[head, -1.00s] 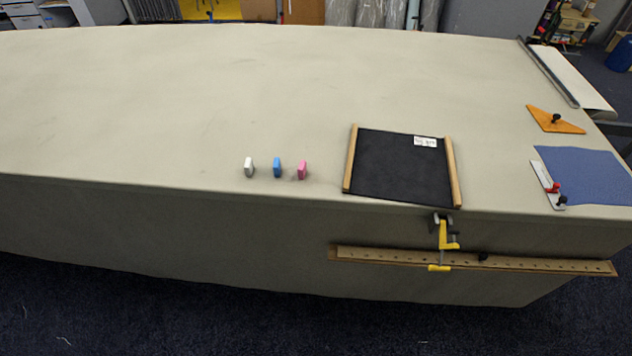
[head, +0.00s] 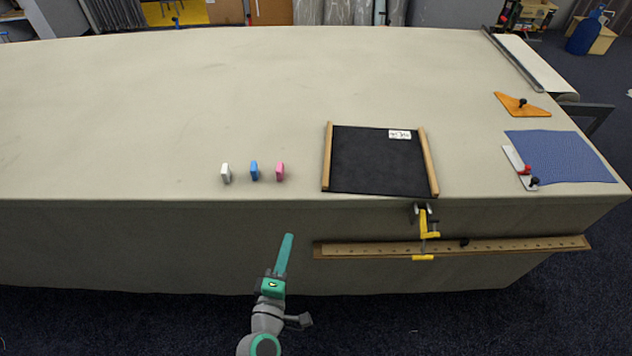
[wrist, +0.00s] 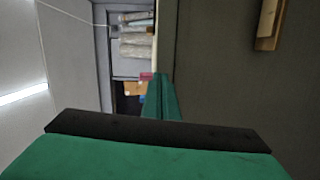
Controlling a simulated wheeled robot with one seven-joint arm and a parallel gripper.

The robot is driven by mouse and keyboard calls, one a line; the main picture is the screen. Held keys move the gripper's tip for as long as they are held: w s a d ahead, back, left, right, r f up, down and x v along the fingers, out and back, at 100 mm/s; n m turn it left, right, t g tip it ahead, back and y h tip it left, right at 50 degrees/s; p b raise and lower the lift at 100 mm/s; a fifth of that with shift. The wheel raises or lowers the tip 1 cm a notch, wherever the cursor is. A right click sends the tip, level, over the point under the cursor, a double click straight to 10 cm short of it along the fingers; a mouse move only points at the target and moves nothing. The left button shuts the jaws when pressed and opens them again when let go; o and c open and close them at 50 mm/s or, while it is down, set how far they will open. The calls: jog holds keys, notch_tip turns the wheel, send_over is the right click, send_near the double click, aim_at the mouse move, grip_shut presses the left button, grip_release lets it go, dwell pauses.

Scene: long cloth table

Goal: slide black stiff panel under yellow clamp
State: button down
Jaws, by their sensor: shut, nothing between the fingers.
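The black stiff panel (head: 377,162) lies flat on the cloth table near its front edge, between two wooden side rails. It has a white label at its top right. The yellow clamp (head: 424,226) hangs on the table's front edge, just below the panel's front right corner. I cannot tell how wide its gap is. My gripper (head: 288,238) is shut and empty, in front of the table and below its edge, left of the clamp. In the wrist view my green fingers (wrist: 161,98) are together with nothing between them.
A wooden strip (head: 350,250) runs along the table's front. A blue cloth (head: 565,157) and an orange triangle (head: 520,105) lie at the right. The table's left is clear.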

notch_tip(320, 180, up, 2)
jog(key=w, duration=0.2)
jog(key=h, duration=0.1)
send_near(316, 186)
jog(key=shift+n, duration=0.3)
jog(key=w, duration=0.3)
jog(key=w+r, duration=0.1)
jog(key=w, duration=0.3)
jog(key=w+a, duration=0.1)
jog(key=w, duration=0.3)
jog(key=shift+w+r, duration=0.25)
jog(key=shift+r, duration=0.1)
jog(key=d, duration=0.1)
jog(key=s+d, duration=0.1)
jog(key=shift+s+d, duration=0.2)
jog(key=shift+d, duration=0.2)
jog(key=shift+s+d, duration=0.25)
jog(key=shift+d, duration=0.05)
jog(key=shift+a, duration=0.1)
